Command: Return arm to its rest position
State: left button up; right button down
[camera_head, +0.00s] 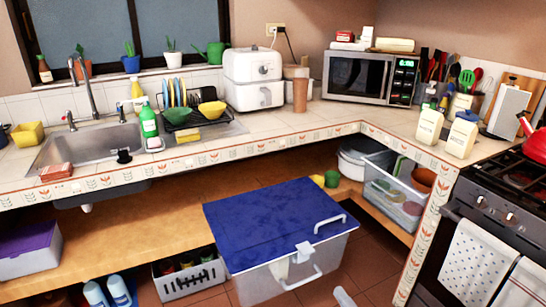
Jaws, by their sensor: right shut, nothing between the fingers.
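A small light grey part of my right gripper (343,297) shows at the bottom edge, in front of the blue-lidded box and over the tiled floor. It is shut and holds nothing. Most of it and the rest of my right arm are out of the picture. My left gripper and arm are not in view.
A clear box with a blue lid (260,215) stands close behind my right gripper, handles facing out. The wooden lower shelf (130,240) runs left. The stove (490,215) with hanging towels is at right. Bare floor (375,260) lies between box and stove.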

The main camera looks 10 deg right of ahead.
jog(key=s+f+m+g+h+p, duration=0.1)
jog(key=s+f+m+g+h, duration=0.2)
jog(key=f, duration=0.4)
jog(key=s+d+f+m+p, duration=0.1)
jog(key=s+f+m, duration=0.2)
jog(key=f+m, duration=0.3)
jog(key=s+f+m+g+h+p, duration=0.1)
jog(key=s+f+m+g+h, duration=0.15)
jog(key=f, duration=0.55)
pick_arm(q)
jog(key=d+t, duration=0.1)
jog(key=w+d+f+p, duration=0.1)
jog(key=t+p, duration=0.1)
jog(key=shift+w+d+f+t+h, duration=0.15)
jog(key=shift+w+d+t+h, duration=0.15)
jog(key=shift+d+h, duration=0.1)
pick_arm(e)
jog(key=s+a+f+m+g, duration=0.3)
jog(key=s+f+m, duration=0.1)
jog(key=s+f, duration=0.4)
jog(key=s+a+f+m+g, duration=0.3)
jog(key=s+f, duration=0.5)
jog(key=s, duration=0.5)
jog(key=shift+f+m+g, duration=0.25)
jog(key=shift+m+g, duration=0.2)
jog(key=shift+d, duration=0.15)
